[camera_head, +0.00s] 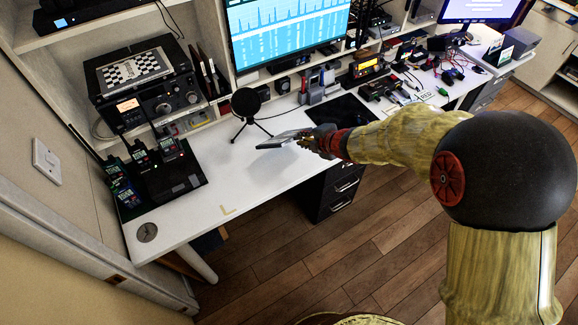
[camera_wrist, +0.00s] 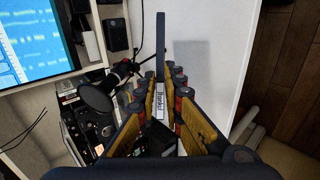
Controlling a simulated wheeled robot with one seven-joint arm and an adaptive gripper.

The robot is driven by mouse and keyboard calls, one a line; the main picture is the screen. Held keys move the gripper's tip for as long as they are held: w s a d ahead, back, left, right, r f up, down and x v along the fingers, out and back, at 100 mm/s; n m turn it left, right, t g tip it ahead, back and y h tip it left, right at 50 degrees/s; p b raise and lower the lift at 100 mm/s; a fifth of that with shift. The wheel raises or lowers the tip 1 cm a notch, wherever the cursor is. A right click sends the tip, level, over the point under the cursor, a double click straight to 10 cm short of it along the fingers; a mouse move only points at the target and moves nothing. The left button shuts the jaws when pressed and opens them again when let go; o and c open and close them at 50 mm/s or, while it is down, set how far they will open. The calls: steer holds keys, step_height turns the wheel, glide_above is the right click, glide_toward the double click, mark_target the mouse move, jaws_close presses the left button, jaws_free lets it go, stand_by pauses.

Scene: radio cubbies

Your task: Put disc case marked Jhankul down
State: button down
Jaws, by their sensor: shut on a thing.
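The disc case marked Jhankul (camera_head: 280,139) is a thin, flat, grey case at the end of my gripper (camera_head: 315,138), over the white desk (camera_head: 215,180). I cannot tell whether it touches the desk top. In the wrist view the case (camera_wrist: 160,50) shows edge-on, with a white label strip on its spine between the fingers. My gripper (camera_wrist: 158,100) is shut on it, one finger row on each side. Part of the case is hidden by the fingers.
A black microphone on a tripod (camera_head: 246,104) stands just left of and behind the case. A black mat (camera_head: 345,112) lies to the right. Handheld radios in a charger (camera_head: 172,172) stand at the left.

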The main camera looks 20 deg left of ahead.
step_height(320, 180, down, 4)
steer(key=b, duration=0.3)
steer(key=c, duration=2.1)
jaws_free()
steer(key=shift+p+v, duration=2.25)
steer(key=shift+v, duration=1.75)
